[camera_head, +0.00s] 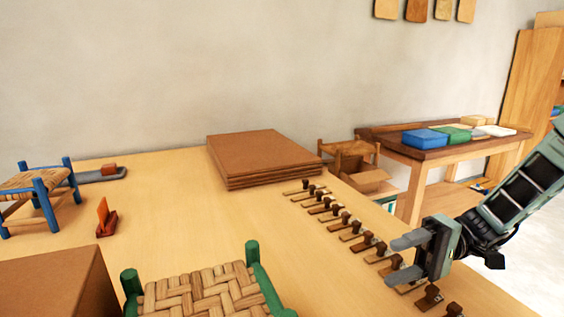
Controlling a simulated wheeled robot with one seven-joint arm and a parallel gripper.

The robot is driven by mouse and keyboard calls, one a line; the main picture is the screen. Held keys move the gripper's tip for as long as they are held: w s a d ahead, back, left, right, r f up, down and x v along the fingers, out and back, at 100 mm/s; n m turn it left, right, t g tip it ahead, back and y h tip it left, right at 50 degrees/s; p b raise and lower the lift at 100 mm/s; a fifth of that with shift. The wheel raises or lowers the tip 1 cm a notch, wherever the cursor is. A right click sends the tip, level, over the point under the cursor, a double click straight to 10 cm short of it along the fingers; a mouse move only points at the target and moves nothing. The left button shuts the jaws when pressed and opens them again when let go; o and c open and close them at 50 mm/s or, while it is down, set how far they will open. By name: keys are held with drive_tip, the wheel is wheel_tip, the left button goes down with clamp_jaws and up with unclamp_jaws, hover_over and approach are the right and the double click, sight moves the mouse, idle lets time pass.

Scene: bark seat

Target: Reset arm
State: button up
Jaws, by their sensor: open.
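My gripper (407,258) is at the lower right, at the end of my arm, which comes in from the right edge. Its two grey fingers point left and are spread apart, with nothing seen between them. It is in front of a row of small wooden pieces with dark knobs (350,232) along the right part of the table (185,236). Some of these pieces are partly hidden behind the fingers. I cannot tell how high the gripper is above the table.
A green-framed woven seat (205,291) and a brown box (55,285) stand at the front. A blue-framed woven stool (45,190) and an orange piece on a red stand (105,216) are left. Stacked brown boards (262,158) lie at the back. The table's middle is clear.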

drive_tip(key=s+a+r+n+t+h+p, duration=0.2)
drive_tip(key=s+a+t+h, duration=0.1)
drive_tip(key=s+h, duration=0.5)
drive_tip(key=s+a+r+n+t+h+p, duration=0.2)
drive_tip(key=s+a+h+p, duration=0.1)
drive_tip(key=s+h, duration=0.5)
drive_tip(key=shift+s+a+t, duration=0.25)
drive_tip(key=shift+s+t, duration=0.15)
drive_tip(key=shift+s, duration=0.55)
